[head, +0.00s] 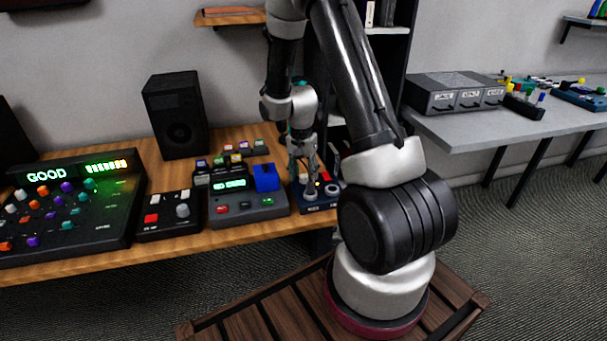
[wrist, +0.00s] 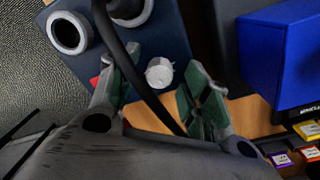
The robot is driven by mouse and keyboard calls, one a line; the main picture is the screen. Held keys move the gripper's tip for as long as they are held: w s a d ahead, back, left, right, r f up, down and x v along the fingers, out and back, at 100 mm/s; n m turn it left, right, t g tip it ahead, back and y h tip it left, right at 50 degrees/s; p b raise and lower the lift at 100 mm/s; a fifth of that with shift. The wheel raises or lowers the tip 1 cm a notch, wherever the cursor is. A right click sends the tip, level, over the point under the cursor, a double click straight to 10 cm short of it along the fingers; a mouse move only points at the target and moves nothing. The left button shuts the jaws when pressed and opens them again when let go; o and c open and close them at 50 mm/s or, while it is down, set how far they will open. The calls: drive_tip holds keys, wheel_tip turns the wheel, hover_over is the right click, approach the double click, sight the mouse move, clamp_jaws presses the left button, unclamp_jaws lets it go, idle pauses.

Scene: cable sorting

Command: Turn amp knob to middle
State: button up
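My gripper (head: 305,176) is over the small dark blue panel (head: 318,208) at the right end of the wooden table. In the wrist view my gripper (wrist: 161,66) is open, with a green-padded finger on each side of a round white knob (wrist: 159,73). I see a gap on both sides of the knob; whether the fingertips are level with it is unclear. A black cable-like strip (wrist: 143,85) crosses the view beside the knob. Another grey knob (head: 183,210) is on a black box with a red button. The small labels are unreadable, so which knob is the amp's is unclear.
Two grey rings with dark holes, one of them a full ring (wrist: 68,34), stand on the panel beside the knob. A blue block (head: 266,178) sits on a grey device left of my gripper. A black speaker (head: 176,115) and a lit mixer (head: 75,205) are farther left.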

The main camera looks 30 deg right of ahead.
sight(303, 175)
wheel_tip(303, 175, up, 12)
drive_tip(key=shift+w+a, duration=0.15)
drive_tip(key=shift+w, duration=0.05)
idle(0.4)
